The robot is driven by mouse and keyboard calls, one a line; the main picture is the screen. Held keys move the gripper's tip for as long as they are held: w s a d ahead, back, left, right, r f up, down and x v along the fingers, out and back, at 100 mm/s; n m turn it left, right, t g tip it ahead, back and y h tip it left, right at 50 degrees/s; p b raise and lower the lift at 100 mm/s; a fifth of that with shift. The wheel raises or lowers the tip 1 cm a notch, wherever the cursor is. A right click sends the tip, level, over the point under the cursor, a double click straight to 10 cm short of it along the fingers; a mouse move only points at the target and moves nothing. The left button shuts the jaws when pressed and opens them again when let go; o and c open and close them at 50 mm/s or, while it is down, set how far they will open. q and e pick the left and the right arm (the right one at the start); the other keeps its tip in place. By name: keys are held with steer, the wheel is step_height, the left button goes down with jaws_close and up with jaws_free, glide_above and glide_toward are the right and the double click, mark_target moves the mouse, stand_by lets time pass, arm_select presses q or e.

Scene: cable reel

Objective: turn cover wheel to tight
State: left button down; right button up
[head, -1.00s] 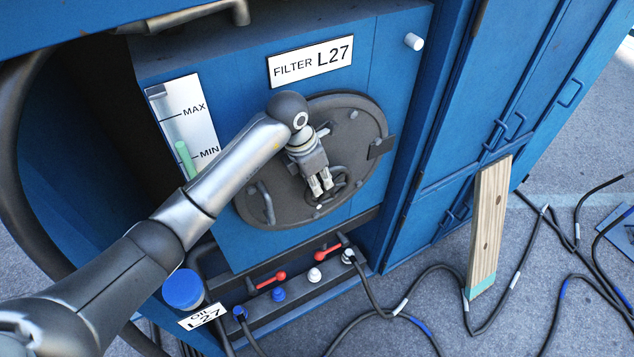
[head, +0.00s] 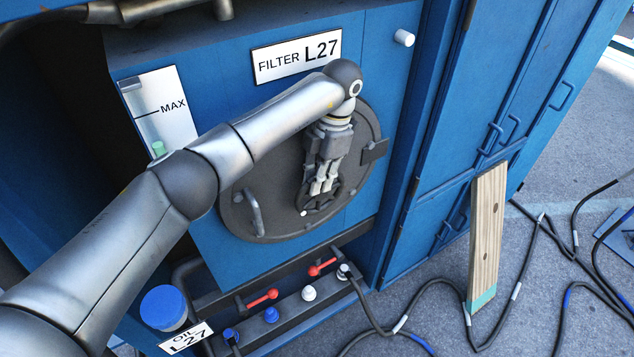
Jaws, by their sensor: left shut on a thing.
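The round dark filter cover (head: 275,205) sits closed on the blue cabinet front, under the "FILTER L27" sign. The cover wheel (head: 312,207) is a small dark handwheel on the cover, partly hidden behind my gripper. My left gripper (head: 321,188) reaches down over the cover from the upper right, its light fingertips at the wheel. It is shut on the wheel, though the exact contact is hard to see. A bar handle (head: 253,212) is at the cover's left and a hinge or latch block (head: 374,151) at its right. My right gripper is out of view.
Below the cover, a ledge carries red levers (head: 262,298) and blue and white knobs. A blue-capped oil filler (head: 164,307) stands at lower left. A wooden plank (head: 486,240) leans at right, with cables (head: 545,240) on the ground. A level gauge (head: 160,112) is left of the cover.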

arm_select(q)
steer(key=shift+w+r, duration=0.15)
steer(key=c, duration=1.5)
jaws_free()
steer(key=v, duration=1.1)
steer(key=shift+r, duration=0.4)
